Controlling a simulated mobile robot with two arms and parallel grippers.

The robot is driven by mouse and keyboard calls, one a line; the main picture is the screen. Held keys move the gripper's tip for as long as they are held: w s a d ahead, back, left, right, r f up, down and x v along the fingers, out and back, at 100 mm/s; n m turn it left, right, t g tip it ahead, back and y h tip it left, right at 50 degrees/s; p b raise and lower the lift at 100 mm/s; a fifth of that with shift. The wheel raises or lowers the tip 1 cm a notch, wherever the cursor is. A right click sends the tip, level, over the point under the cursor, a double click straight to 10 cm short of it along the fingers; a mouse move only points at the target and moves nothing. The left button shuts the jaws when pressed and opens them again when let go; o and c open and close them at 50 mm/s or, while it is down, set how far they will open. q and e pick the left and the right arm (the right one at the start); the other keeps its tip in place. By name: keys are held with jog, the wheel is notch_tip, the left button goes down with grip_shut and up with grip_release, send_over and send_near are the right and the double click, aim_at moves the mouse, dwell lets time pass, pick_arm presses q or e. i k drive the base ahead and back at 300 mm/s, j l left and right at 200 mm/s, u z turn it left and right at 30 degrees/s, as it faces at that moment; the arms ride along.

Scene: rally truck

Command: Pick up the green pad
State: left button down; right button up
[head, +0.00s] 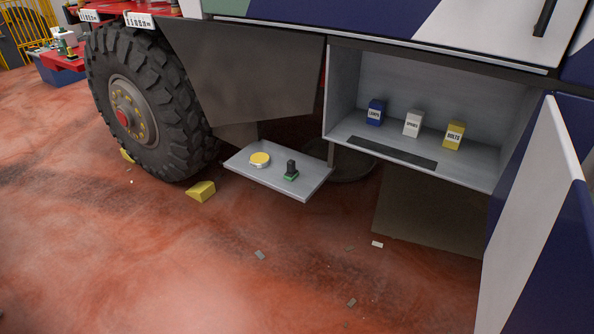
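A small green pad (291,177) with a dark upright block or handle on top sits on the right part of a grey fold-out shelf (304,193). The shelf sticks out low from the truck's side, to the right of the big wheel. A round yellow-topped tin (260,159) stands to the left of the pad on the same shelf, apart from it. Neither of my grippers is in the head view.
An open compartment (372,74) holds blue, white and yellow boxes. Its open door (532,220) juts out at right. A yellow wheel chock (201,191) lies by the truck wheel (180,120). The red floor in front is mostly clear, with small scraps.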

aim_at(291, 173)
jog(key=i+j, duration=0.25)
jog(key=i, duration=0.25)
jog(key=i+j, duration=0.25)
jog(key=i, duration=0.2)
jog(key=j+u, duration=0.05)
